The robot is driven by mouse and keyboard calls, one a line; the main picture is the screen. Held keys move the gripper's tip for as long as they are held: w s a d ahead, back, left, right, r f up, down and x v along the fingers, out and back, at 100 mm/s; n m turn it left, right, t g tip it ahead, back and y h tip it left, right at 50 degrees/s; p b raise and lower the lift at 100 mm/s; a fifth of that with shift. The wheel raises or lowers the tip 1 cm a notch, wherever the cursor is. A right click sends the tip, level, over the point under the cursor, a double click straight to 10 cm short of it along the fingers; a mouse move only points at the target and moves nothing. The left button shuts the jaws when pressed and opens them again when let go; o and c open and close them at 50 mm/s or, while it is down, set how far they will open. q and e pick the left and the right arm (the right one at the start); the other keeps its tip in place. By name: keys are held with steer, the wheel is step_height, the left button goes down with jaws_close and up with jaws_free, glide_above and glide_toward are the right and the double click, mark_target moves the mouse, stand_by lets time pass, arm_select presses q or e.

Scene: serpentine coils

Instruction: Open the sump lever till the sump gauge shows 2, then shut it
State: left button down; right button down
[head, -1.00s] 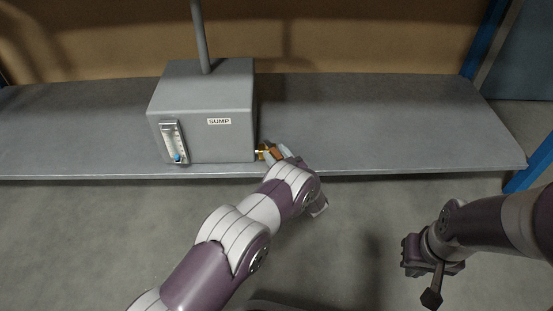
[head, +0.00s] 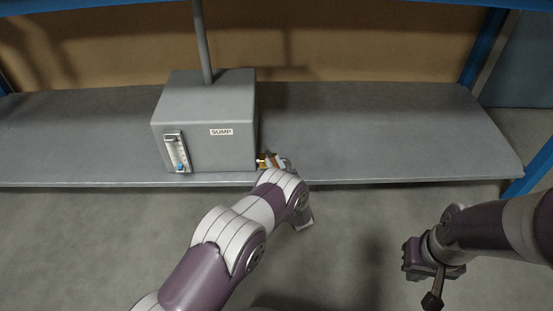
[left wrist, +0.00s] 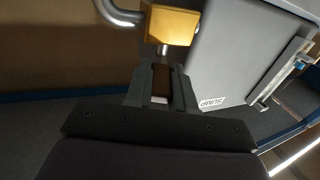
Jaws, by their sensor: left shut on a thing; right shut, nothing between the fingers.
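The grey sump box (head: 205,125) with its SUMP label stands on the shelf in the head view. Its sump gauge (head: 177,152) is a pale upright strip on the front left, with a blue mark (head: 180,167) near the bottom; its figures are too small to read. The gauge shows edge-on in the left wrist view (left wrist: 280,76). A brass valve body (left wrist: 172,26) sits beside the box. My left gripper (left wrist: 160,82) is shut on the brown sump lever (left wrist: 161,78), just below the valve body. My right gripper (head: 432,299) is shut and empty, away from the shelf.
The grey shelf (head: 380,130) is clear right of the box. A vertical pipe (head: 201,40) rises from the box top. A blue post (head: 535,165) stands at the shelf's right end. A bent pipe (left wrist: 118,14) joins the valve body.

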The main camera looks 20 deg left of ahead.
arm_select(q)
steer(key=shift+s+a+m+t+h+p, duration=0.15)
steer(key=shift+a+m+t+h+p, duration=0.15)
steer(key=shift+m+t+h+p, duration=0.45)
steer(key=shift+s+a+m+t+h+p, duration=0.15)
steer(key=shift+a+m+h+p, duration=0.3)
steer(key=shift+h, duration=0.6)
steer(key=shift+s+a+m+t+h+p, duration=0.2)
steer(key=shift+m+t+h+p, duration=0.2)
steer(key=shift+m+h, duration=0.4)
arm_select(e)
steer(key=shift+r, duration=2.05)
arm_select(q)
steer(key=shift+h, duration=0.3)
steer(key=c, duration=1)
jaws_free()
steer(key=shift+o, duration=0.2)
arm_select(e)
steer(key=shift+r, duration=0.1)
arm_select(q)
steer(key=p+v, duration=0.6)
steer(key=v, duration=0.6)
steer(key=shift+s, duration=0.35)
arm_select(e)
step_height(320, 180, up, 6)
steer(key=shift+f, duration=0.1)
